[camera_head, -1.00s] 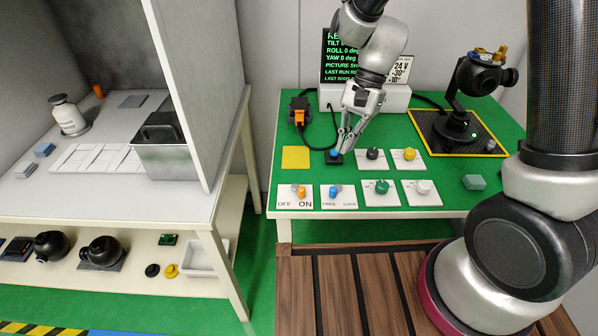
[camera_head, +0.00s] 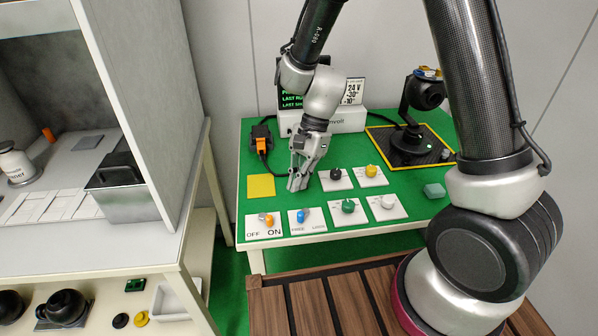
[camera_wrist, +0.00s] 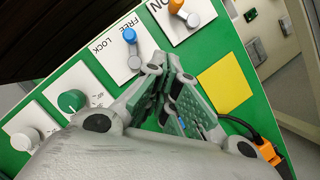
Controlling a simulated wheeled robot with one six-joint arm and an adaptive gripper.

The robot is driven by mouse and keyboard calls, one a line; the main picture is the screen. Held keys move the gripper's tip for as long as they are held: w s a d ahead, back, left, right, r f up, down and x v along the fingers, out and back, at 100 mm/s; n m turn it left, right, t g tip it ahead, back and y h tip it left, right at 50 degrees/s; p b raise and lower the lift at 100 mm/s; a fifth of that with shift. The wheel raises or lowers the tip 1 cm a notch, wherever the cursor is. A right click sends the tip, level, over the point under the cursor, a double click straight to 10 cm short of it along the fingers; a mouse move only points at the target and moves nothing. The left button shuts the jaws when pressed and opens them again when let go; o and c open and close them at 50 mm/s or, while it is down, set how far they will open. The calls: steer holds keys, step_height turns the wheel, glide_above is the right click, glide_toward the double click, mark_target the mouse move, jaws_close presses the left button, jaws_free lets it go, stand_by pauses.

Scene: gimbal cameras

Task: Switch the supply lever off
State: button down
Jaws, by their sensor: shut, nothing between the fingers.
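The supply lever (camera_head: 266,219) sits on a white plate (camera_head: 252,226) marked OFF and ON at the front left of the green table. Its orange tip points toward the ON side. It also shows at the top of the wrist view (camera_wrist: 184,12). My gripper (camera_head: 298,183) is shut and empty, pointing down behind the row of front plates, to the right of the yellow square and back from the lever. It does not touch the lever. In the wrist view the fingers (camera_wrist: 168,92) are close together. The small blue-topped block is mostly hidden by my gripper.
A blue FREE/LOCK lever (camera_head: 303,216) stands right beside the supply lever. Green (camera_head: 348,206), white (camera_head: 388,202), black (camera_head: 336,174) and yellow (camera_head: 371,171) knobs are further right. A yellow square (camera_head: 261,186) lies flat behind the supply plate.

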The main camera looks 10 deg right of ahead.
steer(key=x, duration=0.5)
steer(key=shift+s+a+f, duration=0.1)
steer(key=shift+s+a, duration=0.8)
steer(key=shift+a, duration=0.25)
steer(key=shift+s+a, duration=0.3)
steer(key=shift+a, duration=0.15)
